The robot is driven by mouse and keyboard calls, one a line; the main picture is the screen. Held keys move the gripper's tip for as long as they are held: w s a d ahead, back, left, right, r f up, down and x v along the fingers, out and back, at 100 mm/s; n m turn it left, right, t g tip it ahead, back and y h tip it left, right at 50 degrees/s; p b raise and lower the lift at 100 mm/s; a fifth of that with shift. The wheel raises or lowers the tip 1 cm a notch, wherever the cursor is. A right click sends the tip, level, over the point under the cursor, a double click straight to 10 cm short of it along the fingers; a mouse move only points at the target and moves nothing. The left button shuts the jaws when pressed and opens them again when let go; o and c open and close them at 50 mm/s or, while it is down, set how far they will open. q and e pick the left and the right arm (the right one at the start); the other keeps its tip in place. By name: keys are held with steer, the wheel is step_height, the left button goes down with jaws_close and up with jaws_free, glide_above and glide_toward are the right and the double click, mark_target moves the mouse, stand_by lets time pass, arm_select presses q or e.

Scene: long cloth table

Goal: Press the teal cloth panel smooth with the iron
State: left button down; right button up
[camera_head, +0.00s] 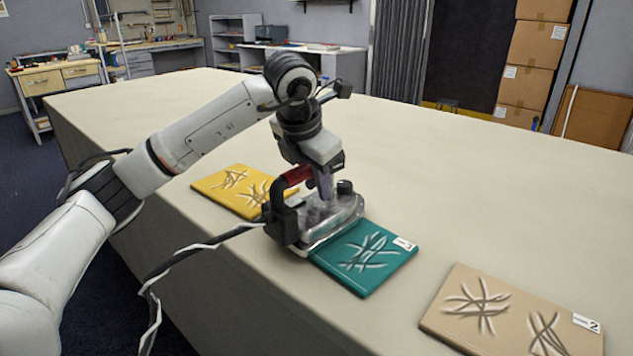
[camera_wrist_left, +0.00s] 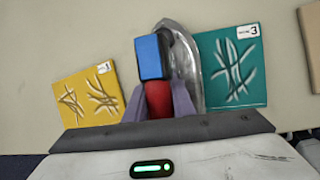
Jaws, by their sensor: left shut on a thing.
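The teal cloth panel (camera_head: 366,262) lies flat on the table with raised pale creases and a tag numbered 3. It also shows in the left wrist view (camera_wrist_left: 236,72). The iron (camera_head: 330,219) has a grey metallic body and a red handle; in the left wrist view its body (camera_wrist_left: 188,62) lies along the teal panel's left edge. My left gripper (camera_head: 318,180) is shut on the iron's handle from above. The iron covers the panel's left end in the head view; whether its sole touches the cloth I cannot tell. My right gripper is not in view.
A creased yellow panel (camera_head: 232,188) lies left of the iron, partly hidden behind it. A creased tan panel (camera_head: 488,308), tagged 2, lies at the front right. The long cloth table (camera_head: 480,180) is clear behind the panels.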

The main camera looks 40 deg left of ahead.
arm_select(q)
steer(key=shift+f+b, duration=0.25)
steer(key=shift+b, duration=0.05)
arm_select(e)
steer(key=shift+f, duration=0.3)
arm_select(q)
steer(key=shift+s+d+f, duration=0.1)
steer(key=shift+f, duration=0.2)
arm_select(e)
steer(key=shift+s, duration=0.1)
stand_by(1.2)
arm_select(q)
steer(key=shift+r, duration=0.1)
step_height(320, 180, up, 7)
steer(key=p, duration=0.6)
steer(key=shift+r, duration=0.2)
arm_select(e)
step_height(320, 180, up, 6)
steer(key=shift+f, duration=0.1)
